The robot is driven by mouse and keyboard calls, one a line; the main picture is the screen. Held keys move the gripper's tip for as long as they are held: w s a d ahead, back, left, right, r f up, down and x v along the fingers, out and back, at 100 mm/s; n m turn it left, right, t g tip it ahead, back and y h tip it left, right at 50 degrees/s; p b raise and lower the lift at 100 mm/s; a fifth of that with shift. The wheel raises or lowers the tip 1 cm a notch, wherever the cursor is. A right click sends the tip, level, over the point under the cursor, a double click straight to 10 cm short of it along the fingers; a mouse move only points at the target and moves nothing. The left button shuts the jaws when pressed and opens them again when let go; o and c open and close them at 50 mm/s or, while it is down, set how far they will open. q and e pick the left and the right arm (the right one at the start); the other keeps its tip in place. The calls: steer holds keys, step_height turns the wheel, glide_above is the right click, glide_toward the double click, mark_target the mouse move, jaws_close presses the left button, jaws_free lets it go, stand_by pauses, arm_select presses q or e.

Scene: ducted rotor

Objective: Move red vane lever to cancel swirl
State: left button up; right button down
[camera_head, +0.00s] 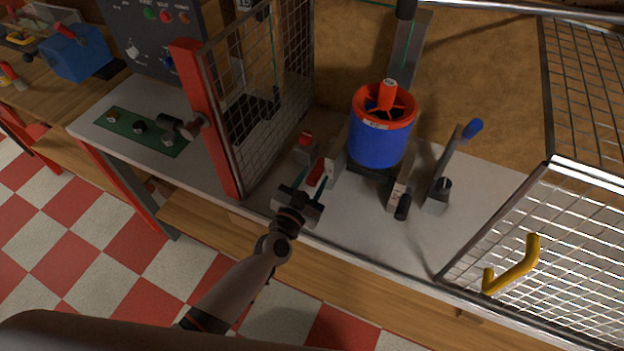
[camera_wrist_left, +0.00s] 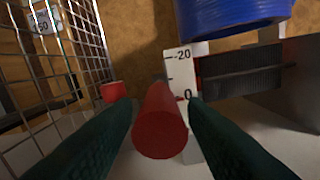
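The red vane lever handle (camera_head: 317,171) stands at the near left of the ducted rotor (camera_head: 377,145), which has a blue body and red top ring. In the left wrist view the handle (camera_wrist_left: 160,120) points at the camera, between my two dark green fingers. A white scale (camera_wrist_left: 181,70) marked -20 and 0 stands behind it, below the blue duct (camera_wrist_left: 235,15). My left gripper (camera_head: 312,181) is open around the handle, with a narrow gap showing on each side. My right gripper is not in view.
A mesh guard with a red post (camera_head: 207,120) stands left of the gripper. A small red-topped part (camera_head: 306,140) sits behind it. A black-handled lever (camera_head: 402,205) and a blue-handled lever (camera_head: 472,129) stand right of the rotor. A mesh door with a yellow handle (camera_head: 515,267) is at right.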

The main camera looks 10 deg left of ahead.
arm_select(q)
jaws_close()
steer(key=shift+d+f+b, duration=0.1)
steer(key=shift+f+b, duration=1.2)
steer(key=shift+f, duration=0.7)
steer(key=shift+w, duration=0.1)
steer(key=shift+o, duration=0.5)
jaws_free()
steer(key=shift+o, duration=0.9)
steer(key=shift+w+r, duration=0.1)
steer(key=shift+w, duration=0.05)
steer(key=b+v, duration=0.1)
steer(key=v, duration=1.1)
steer(key=shift+b, duration=0.3)
steer(key=shift+r, duration=0.1)
